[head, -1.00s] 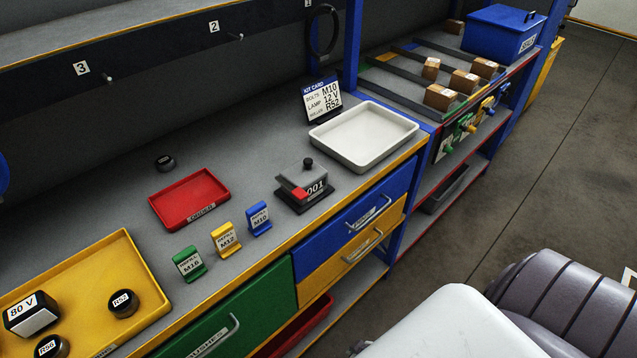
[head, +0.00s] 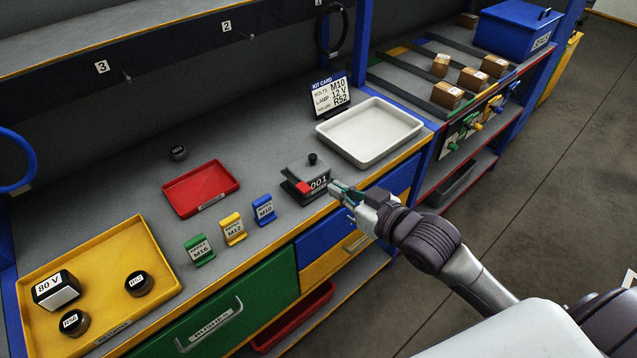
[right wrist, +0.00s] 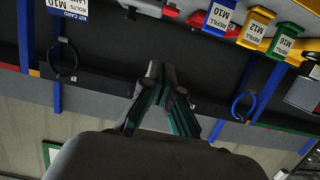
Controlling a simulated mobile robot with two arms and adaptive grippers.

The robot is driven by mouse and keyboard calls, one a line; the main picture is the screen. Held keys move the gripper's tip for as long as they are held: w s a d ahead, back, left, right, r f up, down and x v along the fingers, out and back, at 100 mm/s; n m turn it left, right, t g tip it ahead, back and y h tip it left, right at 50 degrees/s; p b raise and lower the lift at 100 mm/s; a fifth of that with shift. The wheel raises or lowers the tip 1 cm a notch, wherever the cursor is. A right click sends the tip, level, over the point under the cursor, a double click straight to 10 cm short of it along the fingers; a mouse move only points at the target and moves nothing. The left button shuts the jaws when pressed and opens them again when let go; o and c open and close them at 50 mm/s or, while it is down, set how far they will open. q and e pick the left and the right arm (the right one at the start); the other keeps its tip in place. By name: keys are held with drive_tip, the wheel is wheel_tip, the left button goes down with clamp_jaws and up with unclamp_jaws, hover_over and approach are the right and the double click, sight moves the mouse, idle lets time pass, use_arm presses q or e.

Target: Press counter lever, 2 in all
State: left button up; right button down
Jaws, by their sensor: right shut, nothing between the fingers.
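The counter (head: 312,170) is a grey box on a dark base at the bench's front edge. Its plate reads 001. A red lever (head: 304,187) sticks out at its front left and a black knob stands on top. My right gripper (head: 335,188) is shut and empty just in front of the counter, right of the red lever; I see no contact with the lever. In the right wrist view its closed fingers (right wrist: 160,72) point up toward the counter (right wrist: 150,7), which is cut off by the top edge. My left gripper is not in view.
A white tray (head: 411,148) stands right of the counter, beside the kit card (head: 330,97). Blue (head: 264,210), yellow (head: 232,229) and green (head: 199,250) refill cards stand to the left. A red tray (head: 234,186) and a yellow tray (head: 158,226) lie farther left.

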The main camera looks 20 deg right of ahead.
drive_tip(key=shift+w, duration=0.15)
drive_tip(key=p, duration=0.3)
hover_over(309, 176)
drive_tip(key=s+a, duration=0.2)
drive_tip(key=s, duration=0.3)
wheel_tip(309, 176, down, 2)
wheel_tip(309, 176, down, 4)
drive_tip(key=shift+d+f+p, duration=0.15)
drive_tip(key=shift+p, duration=0.55)
drive_tip(key=shift+f, duration=0.1)
